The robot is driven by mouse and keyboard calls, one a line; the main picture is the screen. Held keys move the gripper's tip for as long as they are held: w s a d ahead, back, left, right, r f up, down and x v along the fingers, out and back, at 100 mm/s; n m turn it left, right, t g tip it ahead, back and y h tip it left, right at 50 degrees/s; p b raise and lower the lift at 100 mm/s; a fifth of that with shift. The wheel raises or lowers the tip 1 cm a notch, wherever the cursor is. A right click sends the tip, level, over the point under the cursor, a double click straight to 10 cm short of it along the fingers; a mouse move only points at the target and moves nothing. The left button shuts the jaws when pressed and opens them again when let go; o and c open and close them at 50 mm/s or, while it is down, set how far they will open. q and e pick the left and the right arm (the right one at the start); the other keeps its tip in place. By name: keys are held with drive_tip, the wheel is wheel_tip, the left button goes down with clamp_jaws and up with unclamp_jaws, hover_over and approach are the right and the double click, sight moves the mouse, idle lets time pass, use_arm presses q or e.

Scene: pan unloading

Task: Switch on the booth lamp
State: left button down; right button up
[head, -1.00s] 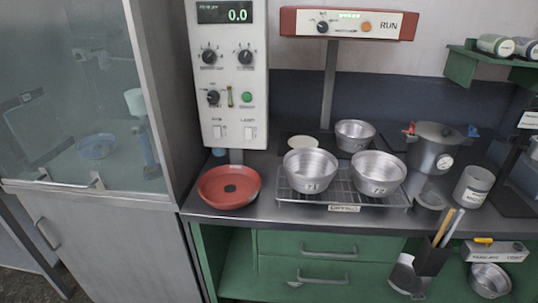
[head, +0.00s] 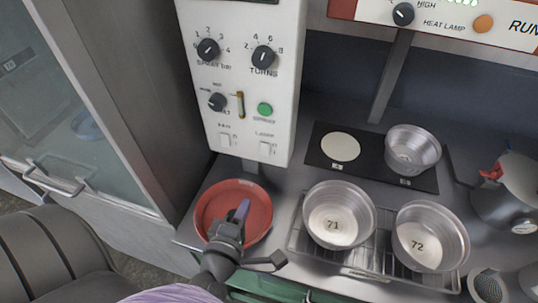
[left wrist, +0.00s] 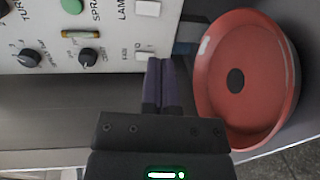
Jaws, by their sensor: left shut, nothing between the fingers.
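The white control panel (head: 283,110) hangs on the wall above the bench. Its lower edge has two white rocker switches. The right one, the lamp switch (head: 266,149), has a label that reads LAMP; it also shows at the top of the left wrist view (left wrist: 147,8). I cannot tell whether it is on. The other switch (head: 226,141) is to its left and shows in the left wrist view (left wrist: 145,54). My left gripper (head: 242,208) is shut and empty, in front of and below the panel, over the red dish in the head view. Its dark fingers (left wrist: 160,62) point toward the panel's lower edge. My right gripper is out of view.
A red dish (head: 264,215) stands on the bench below the panel. Metal pans marked 71 (head: 333,227) and 72 (head: 418,253) stand on a wire rack to the right. A glass-fronted cabinet (head: 50,90) is at the left. Knobs and a green button (head: 265,109) sit above the switches.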

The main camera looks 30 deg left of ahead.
sight(265, 149)
use_arm(q)
drive_tip(key=x, duration=1.4)
drive_tip(key=shift+b, duration=0.35)
drive_tip(key=shift+d+f, duration=0.1)
drive_tip(key=shift+f, duration=0.05)
